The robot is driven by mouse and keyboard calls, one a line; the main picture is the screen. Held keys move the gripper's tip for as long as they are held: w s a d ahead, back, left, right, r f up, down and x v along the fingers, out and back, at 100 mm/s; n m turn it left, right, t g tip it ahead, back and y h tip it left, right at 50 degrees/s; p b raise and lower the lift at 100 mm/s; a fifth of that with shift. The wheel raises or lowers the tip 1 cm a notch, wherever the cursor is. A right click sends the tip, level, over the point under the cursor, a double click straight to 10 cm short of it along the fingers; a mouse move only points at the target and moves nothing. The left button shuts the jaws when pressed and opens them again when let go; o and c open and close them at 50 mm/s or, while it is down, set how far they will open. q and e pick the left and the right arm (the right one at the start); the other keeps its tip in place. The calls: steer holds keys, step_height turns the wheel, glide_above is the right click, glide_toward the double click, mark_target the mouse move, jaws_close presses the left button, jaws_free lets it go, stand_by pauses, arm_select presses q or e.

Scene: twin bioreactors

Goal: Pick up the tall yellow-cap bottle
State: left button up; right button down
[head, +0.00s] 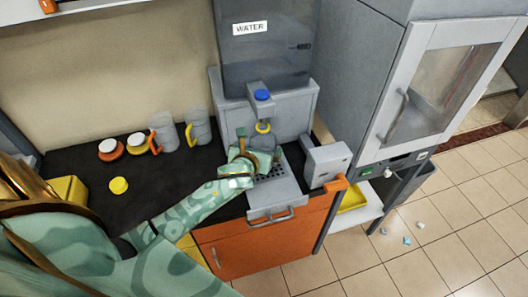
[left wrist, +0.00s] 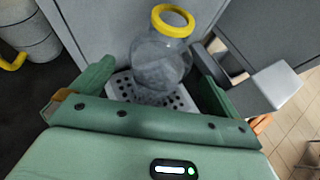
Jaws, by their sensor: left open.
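A clear round-bodied bottle with a yellow ring at its neck (head: 264,139) stands under the blue-topped tap of the water dispenser. In the left wrist view the bottle (left wrist: 160,65) stands upright on a perforated drip tray (left wrist: 122,88), and its yellow ring looks open in the middle. My left gripper (head: 256,152) is open, its fingers on either side of the bottle's lower part. In the left wrist view the fingers (left wrist: 153,84) appear apart from the glass. The gripper hides part of the bottle in the head view. My right gripper is not in view.
The dispenser, marked WATER (head: 250,60), stands behind the bottle. A small yellow lid-like piece (head: 119,185), two jars with white tops (head: 108,146) and grey jugs (head: 163,132) are on the dark counter at left. A grey box (head: 326,163) stands right of the tray.

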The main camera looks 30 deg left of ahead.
arm_select(q)
steer(key=b+x, duration=0.2)
steer(key=x, duration=0.3)
steer(key=shift+w+f, duration=0.25)
steer(key=shift+f, duration=0.05)
steer(key=shift+s+r, duration=0.1)
steer(key=c, duration=1.5)
steer(key=shift+r, duration=0.1)
steer(key=shift+c, duration=0.7)
steer(key=shift+a+r, duration=0.1)
